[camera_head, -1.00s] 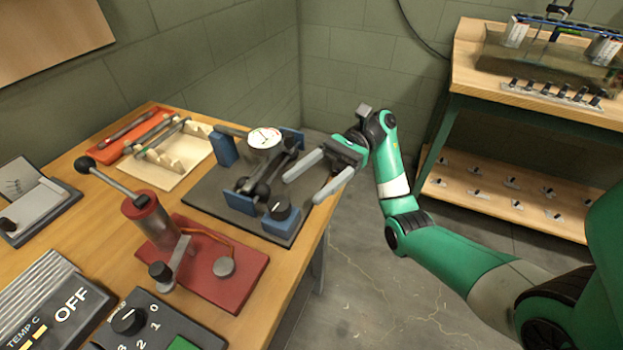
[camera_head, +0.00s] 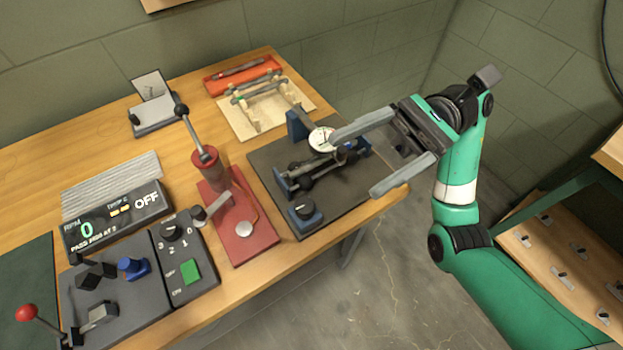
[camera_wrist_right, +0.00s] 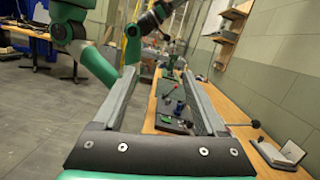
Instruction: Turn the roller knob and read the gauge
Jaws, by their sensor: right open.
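The dial gauge (camera_head: 322,139), with a round white face, sits on a fixture on a dark grey mat (camera_head: 268,165); its reading is too small to tell. Grey rollers (camera_head: 315,172) lie between blue supports beside it. My right gripper (camera_head: 353,167) is open and empty, at the right of the fixture. One finger overlaps the gauge's edge in the head view; contact cannot be told. In the right wrist view both fingers (camera_wrist_right: 160,80) are spread. A green arm of mine shows there; its gripper is unclear.
A red base (camera_head: 238,225) with a lever pump stands left of the mat. Control boxes (camera_head: 185,262) and a display reading OFF (camera_head: 118,212) are farther left. A wooden rack (camera_head: 255,118) and red tray (camera_head: 240,75) lie behind. Open floor is right of the table edge.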

